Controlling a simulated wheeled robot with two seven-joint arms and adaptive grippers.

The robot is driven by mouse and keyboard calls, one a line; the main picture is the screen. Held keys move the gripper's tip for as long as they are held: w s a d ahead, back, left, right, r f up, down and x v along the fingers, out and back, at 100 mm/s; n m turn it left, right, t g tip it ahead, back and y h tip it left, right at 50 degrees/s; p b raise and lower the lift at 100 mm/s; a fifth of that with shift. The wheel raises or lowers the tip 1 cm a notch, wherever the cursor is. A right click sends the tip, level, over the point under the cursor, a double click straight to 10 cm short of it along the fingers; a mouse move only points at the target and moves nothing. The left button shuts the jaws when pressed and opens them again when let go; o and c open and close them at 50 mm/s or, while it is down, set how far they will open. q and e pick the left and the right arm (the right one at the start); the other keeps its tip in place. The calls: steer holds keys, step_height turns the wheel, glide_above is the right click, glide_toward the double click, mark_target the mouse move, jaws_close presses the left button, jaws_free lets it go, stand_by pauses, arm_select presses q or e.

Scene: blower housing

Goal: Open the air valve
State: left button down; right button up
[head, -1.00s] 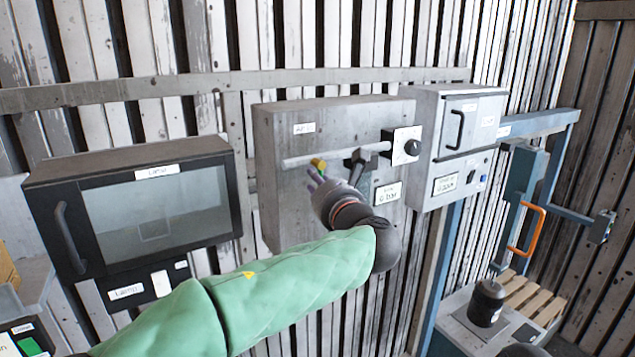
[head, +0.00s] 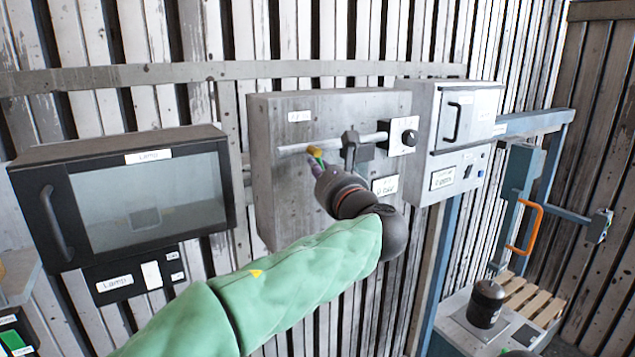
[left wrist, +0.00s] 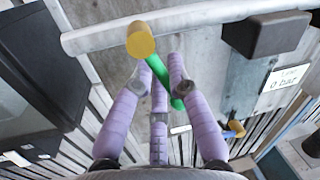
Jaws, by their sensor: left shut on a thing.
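The air valve shows as a yellow hub (head: 317,151) on a grey pipe (head: 293,149) along the front of a grey wall box (head: 283,192). In the left wrist view the yellow hub (left wrist: 140,42) faces me, and a green handle (left wrist: 158,68) slants from it down to the right. My left gripper (head: 315,168), with purple fingers, is shut on this handle. In the left wrist view the gripper (left wrist: 162,70) has its fingers around the handle, just below the hub. A plate beside it (head: 385,186) reads 0 bar. My right gripper is not in view.
A dark block (head: 350,146) sits on the pipe right of the hub, with a black knob (head: 410,137) beyond. A dark lamp cabinet (head: 60,170) is left; a grey cabinet (head: 470,135) is right. An orange handle (head: 528,230) stands at far right.

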arm_select(q)
steer(key=shift+w+d+r+n+y+b, duration=0.1)
steer(key=shift+w+d+n+y+b, duration=0.1)
steer(key=shift+n+b, duration=0.45)
steer(key=shift+w+d+n+y+b, duration=0.1)
steer(key=shift+d+n+y+b, duration=0.2)
steer(key=shift+n, duration=0.65)
steer(key=shift+a+r, duration=0.1)
